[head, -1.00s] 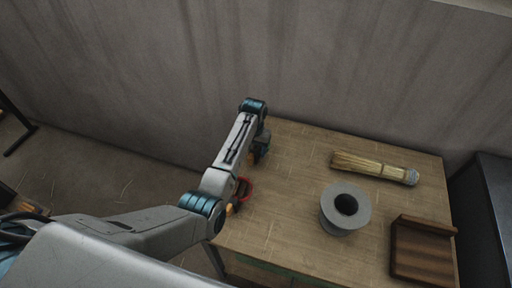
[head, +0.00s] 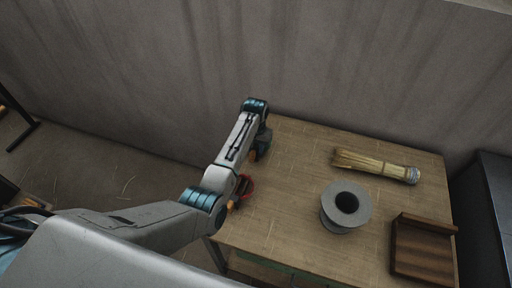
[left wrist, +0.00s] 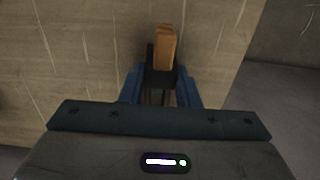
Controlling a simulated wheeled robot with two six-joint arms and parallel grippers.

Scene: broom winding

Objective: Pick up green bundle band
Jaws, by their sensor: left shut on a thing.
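My left gripper (head: 262,142) is low over the left back part of the table, mostly hidden behind its own wrist in the head view. My right gripper is not in view.
On the wooden table (head: 290,180) lie a straw bundle (head: 370,165), a grey spool (head: 333,214) and a brown wooden holder (head: 422,250). A red-handled tool (head: 250,186) is partly hidden behind my left arm. The wall is close behind; the table's middle is clear.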

